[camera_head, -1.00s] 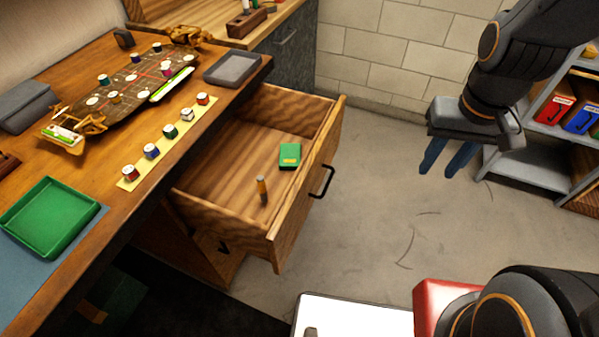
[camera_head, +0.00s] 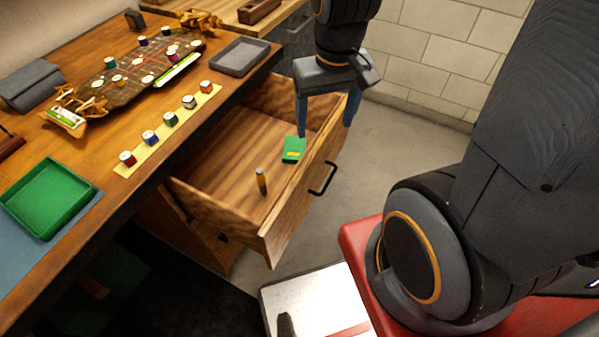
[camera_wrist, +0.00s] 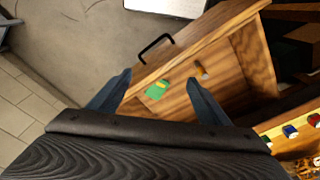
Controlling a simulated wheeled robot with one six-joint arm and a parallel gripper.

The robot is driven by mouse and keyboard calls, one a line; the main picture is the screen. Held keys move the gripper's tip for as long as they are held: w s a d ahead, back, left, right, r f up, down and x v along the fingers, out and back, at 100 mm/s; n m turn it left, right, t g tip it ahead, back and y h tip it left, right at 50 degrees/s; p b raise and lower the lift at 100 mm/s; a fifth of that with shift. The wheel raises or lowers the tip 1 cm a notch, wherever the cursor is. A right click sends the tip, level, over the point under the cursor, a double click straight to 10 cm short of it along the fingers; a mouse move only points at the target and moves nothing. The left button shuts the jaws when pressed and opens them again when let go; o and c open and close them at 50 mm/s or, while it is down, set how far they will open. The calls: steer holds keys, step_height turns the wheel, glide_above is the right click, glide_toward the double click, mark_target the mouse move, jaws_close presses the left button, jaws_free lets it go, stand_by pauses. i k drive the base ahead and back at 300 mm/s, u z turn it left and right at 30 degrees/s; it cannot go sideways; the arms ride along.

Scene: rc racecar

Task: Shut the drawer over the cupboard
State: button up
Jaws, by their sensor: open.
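The wooden drawer (camera_head: 217,200) under the workbench stands pulled out, with a black bar handle (camera_head: 323,179) on its front. My gripper (camera_head: 325,130) is open, fingers pointing down, at the far end of the drawer front. In the head view one finger appears over the drawer's inside and the other outside its front. The wrist view shows the drawer front (camera_wrist: 190,55), the handle (camera_wrist: 156,48) and the green box (camera_wrist: 156,90) between my spread fingers. I cannot tell whether either finger touches the drawer.
A block wall (camera_head: 440,62) stands behind. Grey floor (camera_head: 395,146) lies clear beyond the drawer front.

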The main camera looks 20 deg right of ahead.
mark_target(216, 185)
steer(key=z, duration=1)
steer(key=k, duration=0.45)
steer(key=u, duration=0.7)
